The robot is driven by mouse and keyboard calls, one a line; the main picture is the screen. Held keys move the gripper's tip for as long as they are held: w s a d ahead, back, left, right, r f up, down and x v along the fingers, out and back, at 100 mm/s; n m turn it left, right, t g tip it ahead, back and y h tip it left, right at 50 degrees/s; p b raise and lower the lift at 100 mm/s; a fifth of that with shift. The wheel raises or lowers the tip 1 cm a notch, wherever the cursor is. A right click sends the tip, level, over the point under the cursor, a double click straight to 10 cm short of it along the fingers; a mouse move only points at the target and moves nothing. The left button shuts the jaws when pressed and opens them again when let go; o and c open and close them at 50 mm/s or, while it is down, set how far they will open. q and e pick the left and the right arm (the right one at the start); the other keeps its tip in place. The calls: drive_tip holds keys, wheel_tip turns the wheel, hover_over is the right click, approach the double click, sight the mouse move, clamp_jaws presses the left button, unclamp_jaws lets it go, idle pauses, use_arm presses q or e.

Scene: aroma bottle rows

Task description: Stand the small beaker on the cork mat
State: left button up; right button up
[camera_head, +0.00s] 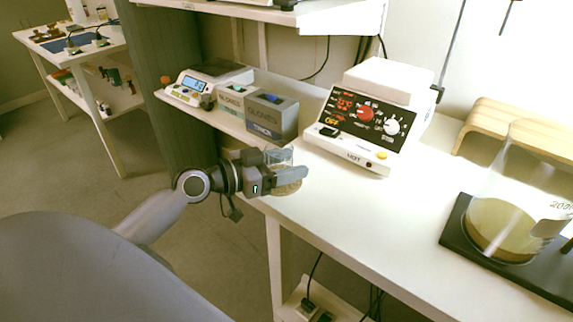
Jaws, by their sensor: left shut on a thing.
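My left gripper (284,165) reaches in from the left and is shut on the small clear glass beaker (279,155). The beaker is upright at the bench's front edge, and the fingers hide much of its middle. A round brownish patch, which looks like the cork mat (288,188), shows just below the fingers. I cannot tell whether the beaker's base touches it. My right gripper is not in view.
A hot plate (362,115) with a red dial stands behind and right. Glove boxes (270,116) and a scale (205,84) stand behind. A large beaker (507,215) sits on a dark base at right. The bench middle is clear.

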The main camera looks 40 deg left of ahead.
use_arm(q)
drive_tip(key=shift+f, duration=0.15)
drive_tip(key=o, duration=1.1)
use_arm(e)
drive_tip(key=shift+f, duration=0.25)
use_arm(q)
drive_tip(key=shift+o, duration=0.2)
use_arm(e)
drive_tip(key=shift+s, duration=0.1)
use_arm(q)
drive_tip(key=shift+r, duration=0.2)
drive_tip(key=b+v, duration=0.2)
drive_tip(key=v, duration=1)
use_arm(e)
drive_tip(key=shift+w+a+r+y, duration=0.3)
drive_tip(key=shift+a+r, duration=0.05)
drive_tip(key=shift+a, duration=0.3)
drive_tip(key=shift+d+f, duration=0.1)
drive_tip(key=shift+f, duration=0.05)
use_arm(q)
drive_tip(key=shift+s+f, duration=0.1)
drive_tip(key=shift+s, duration=0.05)
